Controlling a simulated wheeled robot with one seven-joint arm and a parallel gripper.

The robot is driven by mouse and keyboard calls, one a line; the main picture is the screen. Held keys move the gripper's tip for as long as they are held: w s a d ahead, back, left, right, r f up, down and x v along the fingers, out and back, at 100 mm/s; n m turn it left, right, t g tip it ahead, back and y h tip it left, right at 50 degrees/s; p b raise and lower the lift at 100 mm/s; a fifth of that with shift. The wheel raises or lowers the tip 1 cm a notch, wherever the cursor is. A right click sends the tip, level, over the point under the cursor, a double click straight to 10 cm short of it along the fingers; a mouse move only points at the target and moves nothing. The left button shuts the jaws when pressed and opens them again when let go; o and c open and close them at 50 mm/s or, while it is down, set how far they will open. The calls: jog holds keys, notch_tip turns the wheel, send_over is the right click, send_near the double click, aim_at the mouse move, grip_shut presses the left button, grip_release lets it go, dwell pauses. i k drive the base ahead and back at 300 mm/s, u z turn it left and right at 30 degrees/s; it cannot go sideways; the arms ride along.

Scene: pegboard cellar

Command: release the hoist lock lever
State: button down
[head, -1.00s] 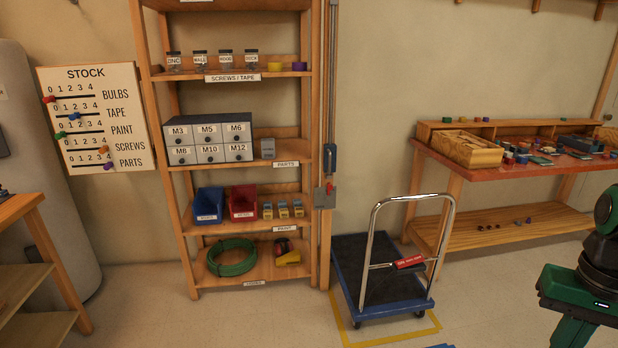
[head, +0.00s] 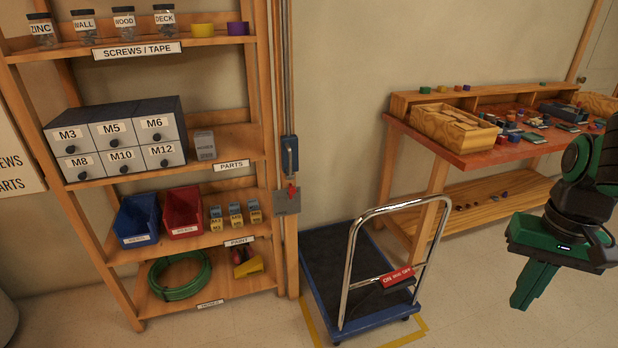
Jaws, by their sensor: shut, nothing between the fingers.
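The hoist lock lever (head: 291,191) is a small red lever on a grey plate (head: 287,203), fixed to the wooden post at the right side of the shelf unit. Above it a dark blue block (head: 290,155) sits on the vertical rail. My gripper (head: 524,303) is at the right of the head view, green, pointing down, shut and empty. It is well to the right of the lever and apart from it.
A platform trolley (head: 330,262) with a chrome handle stands on the floor right of the lever's post. A red-topped workbench (head: 490,150) with parts is behind it. The shelf unit (head: 150,55) holds drawers (head: 122,137), bins and jars.

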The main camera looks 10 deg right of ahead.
aim_at(292, 191)
jog(key=z, duration=0.05)
jog(key=i, duration=1.3)
jog(key=z, duration=0.1)
